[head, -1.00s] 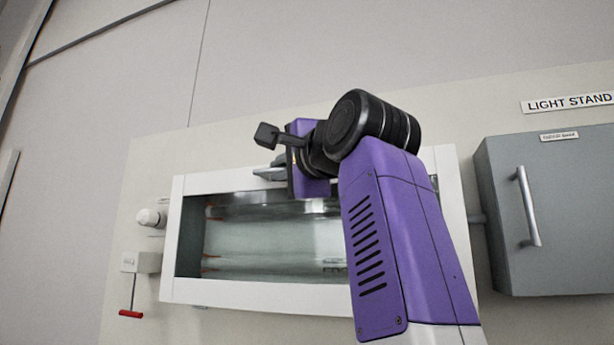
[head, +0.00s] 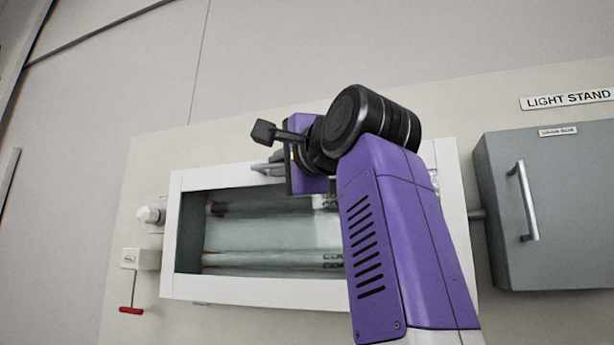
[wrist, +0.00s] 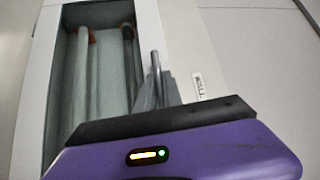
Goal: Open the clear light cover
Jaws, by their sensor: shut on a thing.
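The light fixture is a wide white frame (head: 250,292) on the wall, with long tubes (head: 255,262) inside it. The clear light cover (head: 262,235) is see-through, and its edges are hard to make out. My gripper (head: 266,168) is at the top edge of the frame, partly hidden behind my purple wrist. In the wrist view the grey fingers (wrist: 156,80) are close together beside the fixture's opening. My arm hides the right part of the fixture.
A grey box (head: 550,200) with a bar handle stands right of the fixture, under a "LIGHT STAND" label (head: 567,99). At left are a white knob (head: 150,215) and a small switch box (head: 140,259) with a red-tipped lever (head: 131,310). The wall above is clear.

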